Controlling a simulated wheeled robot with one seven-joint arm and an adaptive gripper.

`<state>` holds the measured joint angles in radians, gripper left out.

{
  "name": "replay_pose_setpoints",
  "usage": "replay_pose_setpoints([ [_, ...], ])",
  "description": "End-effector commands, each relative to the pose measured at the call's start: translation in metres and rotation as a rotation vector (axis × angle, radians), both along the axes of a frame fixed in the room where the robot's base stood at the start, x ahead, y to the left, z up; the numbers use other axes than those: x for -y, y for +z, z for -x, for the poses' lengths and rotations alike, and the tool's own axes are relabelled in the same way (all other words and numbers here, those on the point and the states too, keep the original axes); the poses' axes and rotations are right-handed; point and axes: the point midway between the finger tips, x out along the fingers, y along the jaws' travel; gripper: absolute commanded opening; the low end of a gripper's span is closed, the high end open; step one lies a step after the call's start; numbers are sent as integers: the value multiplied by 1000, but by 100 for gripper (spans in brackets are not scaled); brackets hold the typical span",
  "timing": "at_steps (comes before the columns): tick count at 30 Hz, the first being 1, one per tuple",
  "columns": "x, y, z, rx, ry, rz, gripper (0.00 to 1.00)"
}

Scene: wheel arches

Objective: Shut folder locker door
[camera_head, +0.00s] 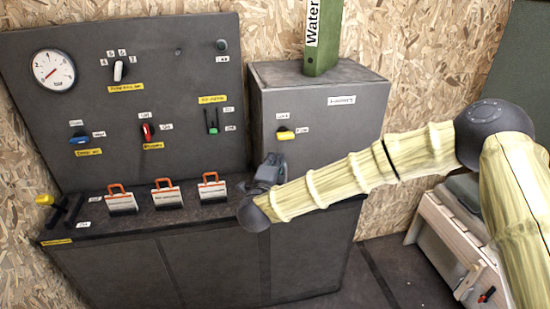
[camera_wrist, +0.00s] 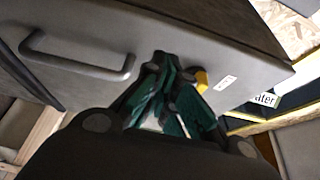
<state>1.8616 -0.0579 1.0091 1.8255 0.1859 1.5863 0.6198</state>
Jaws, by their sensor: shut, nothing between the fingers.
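The folder locker (camera_head: 345,122) is a grey box with a white label on its front, standing on the right of the dark bench. A yellow knob (camera_head: 285,134) sits on its front; a yellow part also shows in the wrist view (camera_wrist: 201,80), just right of my fingertips. The wrist view shows a grey bar handle (camera_wrist: 75,52) on the grey panel. My gripper (camera_head: 271,163) is shut and empty, close to the locker's lower left front. In the wrist view its fingers (camera_wrist: 162,62) lie against or just before the panel; I cannot tell contact. My arm hides the locker's lower front.
A green folder marked "Water" (camera_head: 322,40) stands upright at the locker's top. Left is a grey control panel (camera_head: 185,75) with a gauge (camera_head: 53,70) and several switches. Orange-handled padlock-like tags (camera_head: 167,195) line the bench top. A wooden crate (camera_head: 440,235) stands at right.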

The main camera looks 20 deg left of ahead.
Motion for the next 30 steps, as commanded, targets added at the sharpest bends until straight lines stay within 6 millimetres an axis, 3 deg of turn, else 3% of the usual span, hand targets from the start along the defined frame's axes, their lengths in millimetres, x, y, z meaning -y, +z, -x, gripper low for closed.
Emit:
replay_pose_setpoints([
  [15,-12,-4,86,-4,0,2,0],
  [26,-16,-3,104,-5,1,3,0],
  [30,-11,-20,105,-19,23,45,0],
])
